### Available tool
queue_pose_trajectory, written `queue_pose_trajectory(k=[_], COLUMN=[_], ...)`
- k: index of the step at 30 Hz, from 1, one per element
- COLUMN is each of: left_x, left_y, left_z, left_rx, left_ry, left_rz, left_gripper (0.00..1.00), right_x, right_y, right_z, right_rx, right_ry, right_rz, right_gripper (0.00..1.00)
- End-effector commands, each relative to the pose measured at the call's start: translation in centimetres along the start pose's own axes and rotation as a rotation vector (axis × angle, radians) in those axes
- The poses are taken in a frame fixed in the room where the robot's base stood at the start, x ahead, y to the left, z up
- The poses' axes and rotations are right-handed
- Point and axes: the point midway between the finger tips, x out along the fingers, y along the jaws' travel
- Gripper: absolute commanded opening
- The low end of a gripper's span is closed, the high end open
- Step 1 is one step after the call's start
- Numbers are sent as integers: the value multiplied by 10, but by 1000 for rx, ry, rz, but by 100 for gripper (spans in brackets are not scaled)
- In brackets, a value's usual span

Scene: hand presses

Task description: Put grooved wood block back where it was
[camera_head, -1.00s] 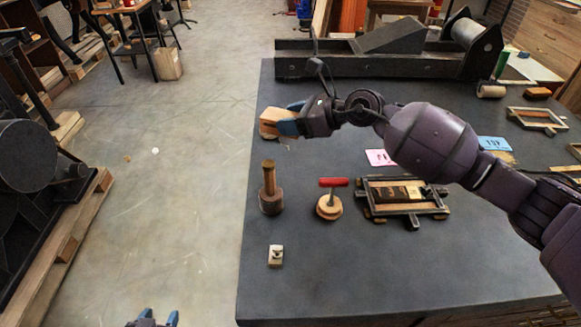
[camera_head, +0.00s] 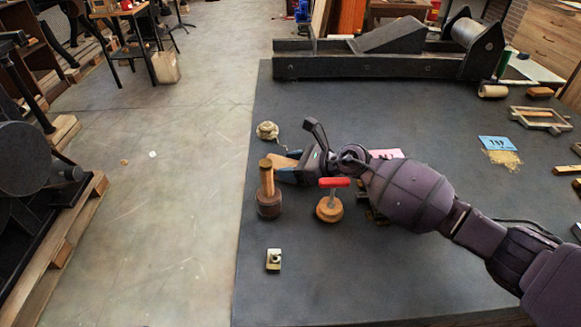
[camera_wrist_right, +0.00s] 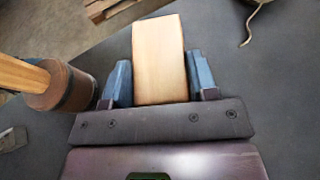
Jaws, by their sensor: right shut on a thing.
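The wood block (camera_head: 284,161) is pale and held between the blue fingers of my right gripper (camera_head: 286,169). In the head view it is mostly hidden behind the gripper and the brown wooden-handled tool. In the right wrist view the block (camera_wrist_right: 159,50) sticks out past the fingertips of the shut right gripper (camera_wrist_right: 161,82), with a plain face showing; no groove can be made out. It is over the table's left part, and whether it touches the top is unclear. My left gripper is not in view.
The wooden-handled tool (camera_head: 268,196) stands close beside the block, also in the wrist view (camera_wrist_right: 63,84). A round stamp with a red handle (camera_head: 331,205) is to its right. A ball of twine (camera_head: 267,130) lies behind. A small metal-topped block (camera_head: 274,260) is in front. The table's left edge is close.

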Motion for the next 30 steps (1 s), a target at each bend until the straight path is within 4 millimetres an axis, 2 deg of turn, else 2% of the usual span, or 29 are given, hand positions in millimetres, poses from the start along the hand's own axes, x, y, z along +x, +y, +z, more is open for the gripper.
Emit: queue_pose_trajectory(k=[13,14,18,27,30], left_x=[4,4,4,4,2], left_y=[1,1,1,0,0], left_z=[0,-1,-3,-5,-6], left_rx=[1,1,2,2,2], left_ry=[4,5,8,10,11], left_rz=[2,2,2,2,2], left_gripper=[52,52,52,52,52], right_x=[2,1,1,0,-6], right_y=[0,0,0,0,-1], right_z=[-4,-4,-3,-1,0], right_rx=[0,-1,-1,-1,-2], right_ry=[-1,-1,-1,-1,0], right_rz=[-1,-1,-1,-1,-2], right_gripper=[22,57,78,78,78])
